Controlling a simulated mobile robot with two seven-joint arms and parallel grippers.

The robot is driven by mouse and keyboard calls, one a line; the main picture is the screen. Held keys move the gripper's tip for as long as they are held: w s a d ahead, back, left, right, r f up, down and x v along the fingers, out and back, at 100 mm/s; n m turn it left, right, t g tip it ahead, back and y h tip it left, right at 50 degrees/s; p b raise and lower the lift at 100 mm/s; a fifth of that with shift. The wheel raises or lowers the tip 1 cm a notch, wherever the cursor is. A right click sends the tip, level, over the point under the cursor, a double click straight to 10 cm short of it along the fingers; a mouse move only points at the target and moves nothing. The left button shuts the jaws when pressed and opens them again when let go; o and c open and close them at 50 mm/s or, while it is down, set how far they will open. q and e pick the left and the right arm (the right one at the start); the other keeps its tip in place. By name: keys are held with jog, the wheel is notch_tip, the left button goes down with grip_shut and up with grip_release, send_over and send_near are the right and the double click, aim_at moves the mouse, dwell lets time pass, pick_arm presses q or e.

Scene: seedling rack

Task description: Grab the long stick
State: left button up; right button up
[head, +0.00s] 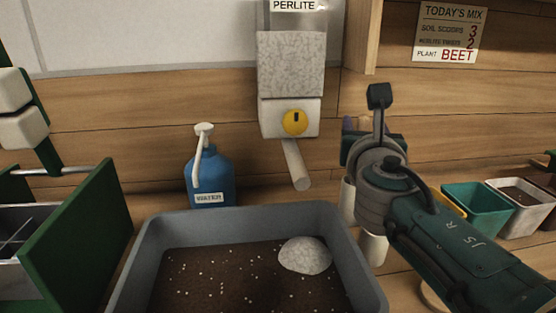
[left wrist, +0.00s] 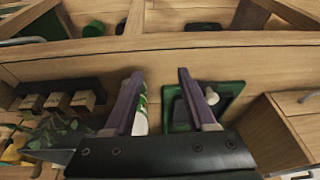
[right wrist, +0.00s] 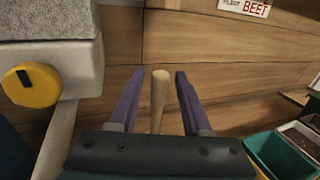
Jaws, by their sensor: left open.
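The long stick (right wrist: 159,98) is a pale wooden rod with a rounded end, seen in the right wrist view. It stands between the two purple fingers of my right gripper (right wrist: 160,75), with a visible gap on each side. The right gripper is open. In the head view it sits right of the perlite dispenser, and my wrist hides the stick there. My left gripper (left wrist: 160,72) is open in the left wrist view, with no object clearly held between its fingers. I cannot make it out in the head view.
A grey tub (head: 150,248) of soil holds a pale mound (head: 305,255). Behind it are a blue water bottle (head: 208,176) and the perlite dispenser (head: 290,65) with its yellow knob (head: 295,123). Teal (head: 477,212) and white (head: 520,205) pots stand at right, a green panel (head: 85,235) at left.

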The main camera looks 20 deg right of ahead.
pick_arm(q)
jog(key=shift+d, duration=0.15)
pick_arm(e)
grip_shut()
dwell(0.4)
